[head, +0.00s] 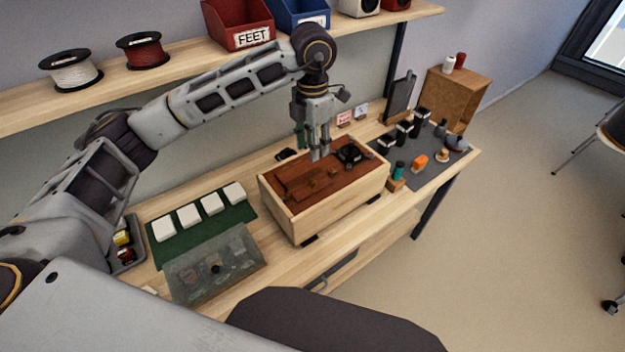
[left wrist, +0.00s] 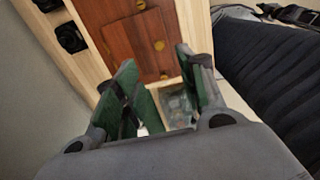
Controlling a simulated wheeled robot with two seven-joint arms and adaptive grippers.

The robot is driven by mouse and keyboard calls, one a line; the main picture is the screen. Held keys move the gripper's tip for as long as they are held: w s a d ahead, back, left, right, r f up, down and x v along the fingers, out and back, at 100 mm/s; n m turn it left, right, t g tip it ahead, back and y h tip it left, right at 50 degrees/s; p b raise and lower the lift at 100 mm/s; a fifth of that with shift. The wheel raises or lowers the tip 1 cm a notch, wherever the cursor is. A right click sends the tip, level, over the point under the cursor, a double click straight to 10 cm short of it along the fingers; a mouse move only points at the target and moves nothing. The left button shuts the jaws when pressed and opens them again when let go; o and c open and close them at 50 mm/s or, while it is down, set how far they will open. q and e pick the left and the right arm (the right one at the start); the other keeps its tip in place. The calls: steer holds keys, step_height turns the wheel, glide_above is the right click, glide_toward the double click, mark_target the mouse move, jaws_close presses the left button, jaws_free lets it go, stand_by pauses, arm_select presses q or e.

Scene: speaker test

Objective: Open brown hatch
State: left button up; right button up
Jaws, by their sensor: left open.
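A pale wooden box (head: 330,215) stands on the bench in the head view, with a reddish-brown top. The brown hatch (head: 302,184) is a flat panel in the left part of that top and looks closed. It also shows in the left wrist view (left wrist: 122,40), with small round brass pieces (left wrist: 158,45) near it. My left gripper (head: 320,154) points down over the back middle of the box top, open and empty; I cannot tell its exact height. Its green-padded fingers (left wrist: 165,95) stand apart in the left wrist view. My right gripper is not in view.
A black fitting (head: 351,154) sits on the box top beside my left gripper. A green mat (head: 205,227) with white blocks and a grey see-through tray (head: 214,268) lie left of the box. A dark mat (head: 432,158) with small parts lies right. A shelf (head: 185,58) runs above.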

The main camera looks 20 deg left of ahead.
mark_target(312, 181)
arm_select(q)
step_height(312, 181, down, 12)
steer(key=shift+f+p, duration=0.2)
steer(key=shift+p, duration=0.8)
steer(key=shift+f, duration=0.75)
steer(key=shift+c, duration=0.5)
steer(key=c, duration=0.7)
steer(key=shift+w, duration=0.1)
jaws_close()
